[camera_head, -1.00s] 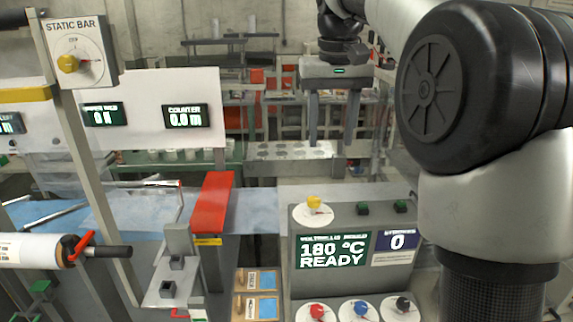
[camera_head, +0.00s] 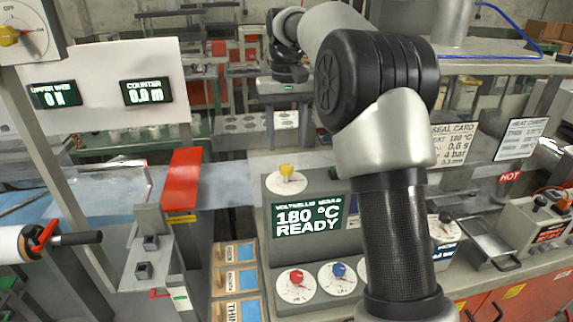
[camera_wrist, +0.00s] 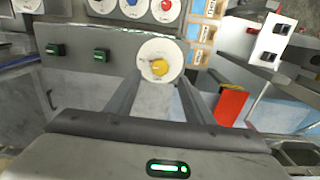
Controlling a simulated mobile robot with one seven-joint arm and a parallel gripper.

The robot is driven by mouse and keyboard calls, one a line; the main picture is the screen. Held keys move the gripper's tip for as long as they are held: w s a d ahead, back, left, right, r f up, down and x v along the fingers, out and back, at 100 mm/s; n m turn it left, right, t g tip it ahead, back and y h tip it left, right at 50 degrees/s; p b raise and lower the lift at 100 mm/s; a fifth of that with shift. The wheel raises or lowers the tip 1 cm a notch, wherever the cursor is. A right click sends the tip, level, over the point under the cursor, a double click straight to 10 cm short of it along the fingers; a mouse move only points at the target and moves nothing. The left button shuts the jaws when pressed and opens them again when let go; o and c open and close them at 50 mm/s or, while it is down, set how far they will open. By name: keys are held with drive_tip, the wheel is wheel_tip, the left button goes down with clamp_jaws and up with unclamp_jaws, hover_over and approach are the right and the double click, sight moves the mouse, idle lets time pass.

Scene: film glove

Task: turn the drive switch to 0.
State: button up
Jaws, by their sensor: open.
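No readable label marks the drive switch. A yellow knob (camera_head: 286,169) on a round white dial stands on the sloped top of the grey control panel (camera_head: 262,215). In the wrist view the same yellow knob (camera_wrist: 158,67) shows beyond and between my fingertips. My gripper (camera_head: 287,148) is open and empty, pointing down behind the dial; whether it touches the knob cannot be told. A red knob (camera_head: 296,277) and a blue knob (camera_head: 338,270) sit on dials on the panel's front. Another yellow knob (camera_head: 9,37) is on a dial at the upper left.
The panel's display (camera_head: 307,219) reads 180 °C READY. A red bar (camera_head: 183,190) stands left of the panel. A metal tray (camera_head: 490,243) and a HOT sign (camera_head: 510,176) are at the right. My arm hides the panel's right part.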

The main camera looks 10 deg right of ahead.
sight(287, 167)
wheel_tip(287, 167, down, 7)
idle(0.3)
drive_tip(key=c, duration=1.1)
drive_tip(key=shift+o, duration=0.3)
